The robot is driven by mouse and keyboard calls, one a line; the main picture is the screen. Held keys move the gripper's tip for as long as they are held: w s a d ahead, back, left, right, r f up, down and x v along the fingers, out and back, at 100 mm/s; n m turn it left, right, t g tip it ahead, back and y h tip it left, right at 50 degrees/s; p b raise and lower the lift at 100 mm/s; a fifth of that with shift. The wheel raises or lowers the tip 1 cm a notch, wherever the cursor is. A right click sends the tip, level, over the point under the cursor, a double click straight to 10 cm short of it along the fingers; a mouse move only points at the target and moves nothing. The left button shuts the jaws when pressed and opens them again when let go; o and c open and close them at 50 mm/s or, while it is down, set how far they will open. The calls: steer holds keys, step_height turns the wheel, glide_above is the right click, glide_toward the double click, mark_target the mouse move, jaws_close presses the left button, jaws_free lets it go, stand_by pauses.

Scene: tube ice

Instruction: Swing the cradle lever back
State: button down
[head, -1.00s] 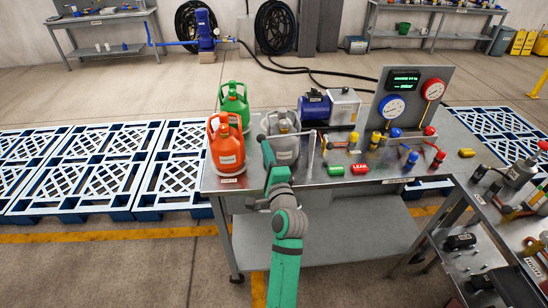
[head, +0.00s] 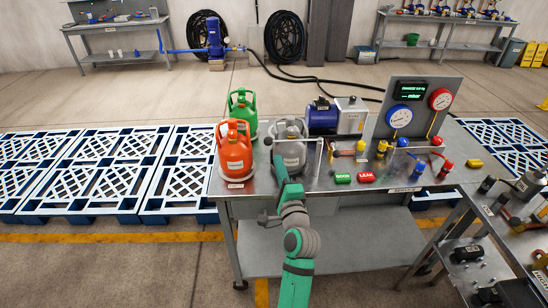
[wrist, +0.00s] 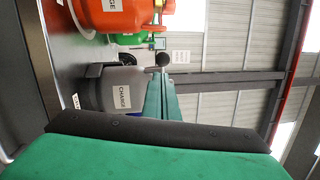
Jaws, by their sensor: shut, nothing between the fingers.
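A grey cylinder labelled CHARGE (head: 291,152) stands on the metal bench, and it also shows in the wrist view (wrist: 115,90). A small dark round knob (head: 268,141), which looks like the end of the cradle lever, shows at the cylinder's left; the wrist view shows a dark round end (wrist: 162,60) just past my fingertips. The rest of the lever is hard to make out. My gripper (head: 278,160) is shut and empty, in front of the cylinder's left side. Its green fingers (wrist: 160,84) point toward the dark end; I cannot tell whether they touch it.
An orange cylinder (head: 234,155) and a green one (head: 241,108) stand left of the grey one. A thin upright frame (head: 320,158) is close on its right. A blue pump (head: 322,117), gauge panel (head: 421,108) and several coloured valves fill the bench's right.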

steer(key=s+a+f, duration=0.1)
steer(key=s, duration=0.7)
steer(key=shift+a, duration=0.35)
steer(key=shift+f, duration=0.1)
steer(key=s+d+f+n+g+h, duration=0.15)
steer(key=s+f+n, duration=0.25)
steer(key=s+f, duration=0.6)
steer(key=s+d+f+n+g+h, duration=0.1)
steer(key=s+f+n+h, duration=0.15)
steer(key=s+f, duration=0.7)
steer(key=s+a+r+n, duration=0.1)
steer(key=s+n, duration=0.4)
steer(key=s, duration=0.7)
steer(key=s+a+r+n+g, duration=0.1)
steer(key=s+n, duration=0.4)
steer(key=s, duration=0.7)
steer(key=shift+s+a+r+n, duration=0.35)
steer(key=shift+s+a+r, duration=0.05)
steer(key=shift+r, duration=0.2)
